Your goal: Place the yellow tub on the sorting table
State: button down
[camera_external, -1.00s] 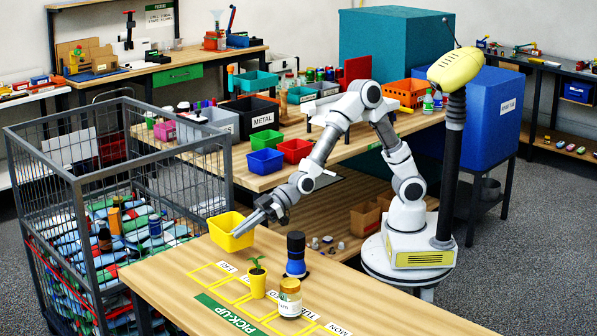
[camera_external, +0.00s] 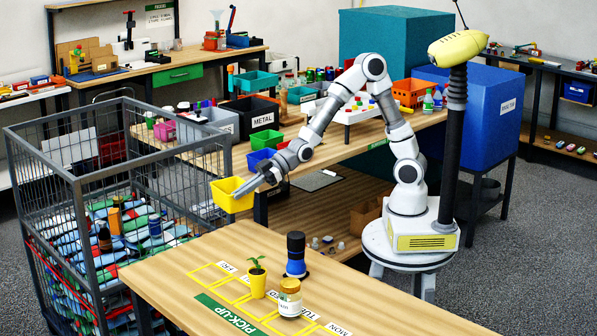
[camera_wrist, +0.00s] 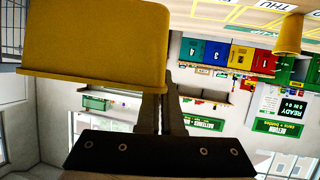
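The yellow tub (camera_external: 229,197) hangs in the air at the end of my arm, above the gap between the pick-up table and the sorting table. The tub is apart from both tables. Its inside is not visible in the wrist view.
A wire cage (camera_external: 75,180) stands close left of the tub. Blue (camera_external: 260,160) and green (camera_external: 266,140) bins sit near the sorting table's front edge.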

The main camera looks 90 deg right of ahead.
jog(key=s+d+f+m+h+p, duration=0.1)
jog(key=d+f+m+h+p, duration=0.1)
jog(key=d, duration=0.5)
jog(key=s+d+f+m+t+h+p, duration=0.1)
jog(key=d+f+m+h+p, duration=0.1)
jog(key=d, duration=0.5)
jog(key=s+d+f+m+t+h+p, duration=0.1)
jog(key=d+m+h+p, duration=0.1)
jog(key=d+p, duration=0.3)
jog(key=shift+d+f+m+h+p, duration=0.3)
jog(key=shift+d+f+m+h, duration=0.1)
jog(key=shift+d+h, duration=0.5)
